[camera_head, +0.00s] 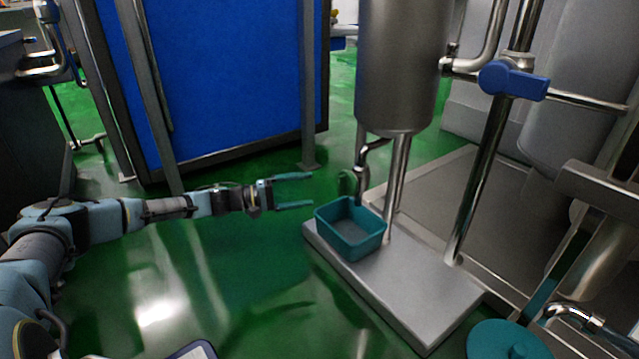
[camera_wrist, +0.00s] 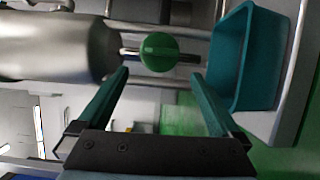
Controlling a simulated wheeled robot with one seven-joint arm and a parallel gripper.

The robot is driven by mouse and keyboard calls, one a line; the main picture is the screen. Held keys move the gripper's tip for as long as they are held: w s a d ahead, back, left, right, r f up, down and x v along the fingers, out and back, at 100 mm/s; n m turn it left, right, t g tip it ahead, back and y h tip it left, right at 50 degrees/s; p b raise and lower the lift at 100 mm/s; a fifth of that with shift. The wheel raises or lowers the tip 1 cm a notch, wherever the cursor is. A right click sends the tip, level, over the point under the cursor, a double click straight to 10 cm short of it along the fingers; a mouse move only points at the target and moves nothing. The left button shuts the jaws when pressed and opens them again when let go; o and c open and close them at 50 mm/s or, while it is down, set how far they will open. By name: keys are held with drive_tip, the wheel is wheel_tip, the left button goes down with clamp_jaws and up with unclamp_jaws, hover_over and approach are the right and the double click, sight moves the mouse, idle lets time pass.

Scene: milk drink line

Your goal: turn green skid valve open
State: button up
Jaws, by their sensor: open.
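The green valve handle (camera_wrist: 160,52) shows as a rounded green knob on a thin metal pipe in the wrist view. In the head view the green valve (camera_head: 347,183) is a small dark green shape under the steel tank, just behind the teal bin. My gripper (camera_head: 311,190) is open and empty, with its fingers pointing right toward the valve. A short gap lies between the fingertips and the valve. In the wrist view the valve lies ahead, between and beyond the fingertips of my gripper (camera_wrist: 160,73). Nothing covers the knob there.
A teal bin (camera_head: 350,243) stands on the grey skid plate (camera_head: 415,285) close to the valve; it also shows in the wrist view (camera_wrist: 245,60). The steel tank (camera_head: 402,65) hangs above. A blue valve handle (camera_head: 513,80) is at upper right. Green floor (camera_head: 225,265) is open in front.

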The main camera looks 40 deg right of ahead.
drive_tip(key=shift+v, duration=1.3)
drive_tip(key=s+a+r+m+t+y+p, duration=0.1)
drive_tip(key=s+a+r+y+p, duration=0.15)
drive_tip(key=a+y, duration=0.4)
drive_tip(key=s+a+r+m+t+y+p, duration=0.1)
drive_tip(key=s+a+r+m+y+p, duration=0.2)
drive_tip(key=a, duration=0.7)
drive_tip(key=s+a+r+n+t+y+p, duration=0.1)
drive_tip(key=a+r+n+t+y+p, duration=0.15)
drive_tip(key=a+r, duration=0.6)
drive_tip(key=s+a+r+n+t+y+p, duration=0.1)
drive_tip(key=a+r+n+t+y, duration=0.15)
drive_tip(key=a+r, duration=0.65)
drive_tip(key=s+a+r+n+t+y+p, duration=0.1)
drive_tip(key=a+r+n+t+y, duration=0.2)
drive_tip(key=a, duration=1)
wheel_tip(320, 180, up, 39)
drive_tip(key=h+p, duration=0.1)
drive_tip(key=p, duration=3.7)
drive_tip(key=shift+s+a+g, duration=0.15)
drive_tip(key=shift+a+g, duration=0.15)
drive_tip(key=shift+a, duration=0.05)
